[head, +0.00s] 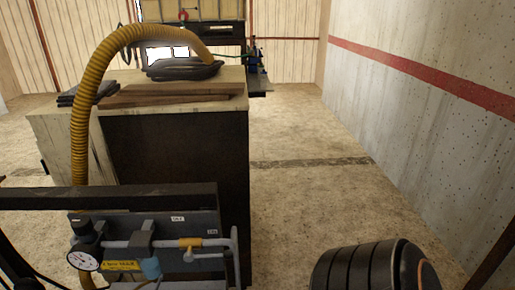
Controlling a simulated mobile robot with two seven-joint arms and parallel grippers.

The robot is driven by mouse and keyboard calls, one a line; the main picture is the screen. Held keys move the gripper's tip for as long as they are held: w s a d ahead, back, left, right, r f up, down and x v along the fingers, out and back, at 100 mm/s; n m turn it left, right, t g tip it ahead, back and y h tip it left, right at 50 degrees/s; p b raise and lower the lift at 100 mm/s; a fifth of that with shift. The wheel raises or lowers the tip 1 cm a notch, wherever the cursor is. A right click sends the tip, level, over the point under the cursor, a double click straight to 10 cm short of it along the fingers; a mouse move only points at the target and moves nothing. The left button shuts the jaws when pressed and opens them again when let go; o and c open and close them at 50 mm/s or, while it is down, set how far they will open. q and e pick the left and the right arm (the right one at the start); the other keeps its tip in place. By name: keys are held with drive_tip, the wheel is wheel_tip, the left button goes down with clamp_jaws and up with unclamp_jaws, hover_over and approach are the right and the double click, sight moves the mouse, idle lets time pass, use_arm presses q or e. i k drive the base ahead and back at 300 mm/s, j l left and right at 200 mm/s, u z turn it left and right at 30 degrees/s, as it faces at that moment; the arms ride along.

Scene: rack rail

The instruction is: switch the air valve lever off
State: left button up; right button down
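The air valve lever (190,242) is a short yellow handle on a grey pipe, at the lower left of the head view. It lies roughly level, in line with the pipe. The pipe is mounted on a dark grey panel (110,222). Two small white labels are on the panel, one above the lever and one to its right; their text is too small to read surely. A round white gauge (83,261) is at the panel's left. Neither of my grippers shows in the head view.
A dark rail (110,196) runs just above the panel. A yellow ribbed hose (80,120) arches over a wooden-topped cabinet (178,150) behind it. A black ribbed cylinder (360,268) is at the bottom right. Open floor (310,205) lies between cabinet and concrete wall (430,110).

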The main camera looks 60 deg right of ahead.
sight(189, 256)
drive_tip(key=l+z, duration=0.1)
drive_tip(key=z, duration=1.25)
